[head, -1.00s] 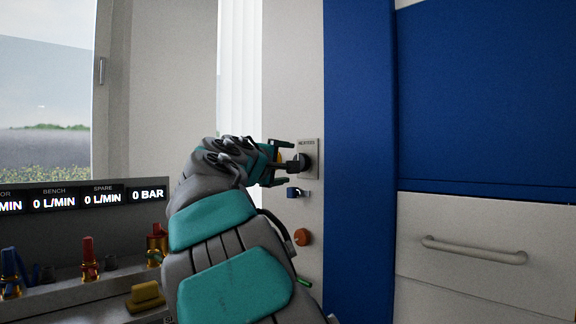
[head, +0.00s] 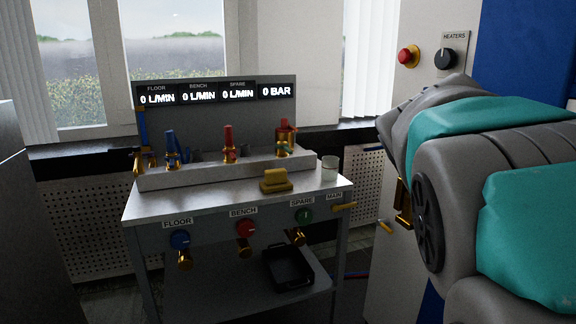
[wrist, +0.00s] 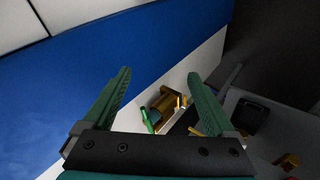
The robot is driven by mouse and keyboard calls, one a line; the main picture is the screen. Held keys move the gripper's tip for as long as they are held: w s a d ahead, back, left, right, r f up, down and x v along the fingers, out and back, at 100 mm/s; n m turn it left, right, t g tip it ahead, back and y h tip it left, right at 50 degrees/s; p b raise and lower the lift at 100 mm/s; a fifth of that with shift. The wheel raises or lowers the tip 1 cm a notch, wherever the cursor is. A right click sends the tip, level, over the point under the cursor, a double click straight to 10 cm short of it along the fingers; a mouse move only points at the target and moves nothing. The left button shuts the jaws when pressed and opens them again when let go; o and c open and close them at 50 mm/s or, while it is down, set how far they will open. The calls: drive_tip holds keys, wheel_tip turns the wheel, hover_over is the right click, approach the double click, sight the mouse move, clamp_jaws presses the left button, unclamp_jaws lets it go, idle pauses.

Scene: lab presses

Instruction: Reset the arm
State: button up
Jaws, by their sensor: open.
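My gripper (wrist: 160,98) shows in the wrist view with its two green fingers spread apart and nothing between the tips. Beyond the fingers are a brass fitting (wrist: 166,103) and a small green part on a white panel. In the head view my grey and teal arm fills the right side, and my gripper is hidden there. The black HEATERS knob (head: 445,58) is on the pale panel above my arm, with a red button (head: 408,56) to its left.
A metal bench (head: 150,205) stands left of my arm, with blue, red and green valve knobs on its front. A yellow block (head: 276,181) and a glass beaker (head: 329,169) stand on top. A black tray (head: 288,268) is on the lower shelf. The displays read 0.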

drive_tip(key=s+a+f+g+y, duration=0.2)
drive_tip(key=s+a+f, duration=0.3)
drive_tip(key=s+f, duration=0.2)
drive_tip(key=s+a+f+m+g+y, duration=0.1)
drive_tip(key=s+a+f, duration=0.5)
drive_tip(key=s, duration=0.6)
drive_tip(key=s+a+f+m+g+y, duration=0.1)
drive_tip(key=s+a+f+g+y, duration=0.2)
drive_tip(key=s+f, duration=0.6)
drive_tip(key=a+y, duration=0.1)
drive_tip(key=a, duration=0.1)
drive_tip(key=shift+s+a+f+g, duration=0.2)
drive_tip(key=shift+s+a+g, duration=0.1)
drive_tip(key=shift+s+a, duration=0.05)
drive_tip(key=shift+c, duration=0.3)
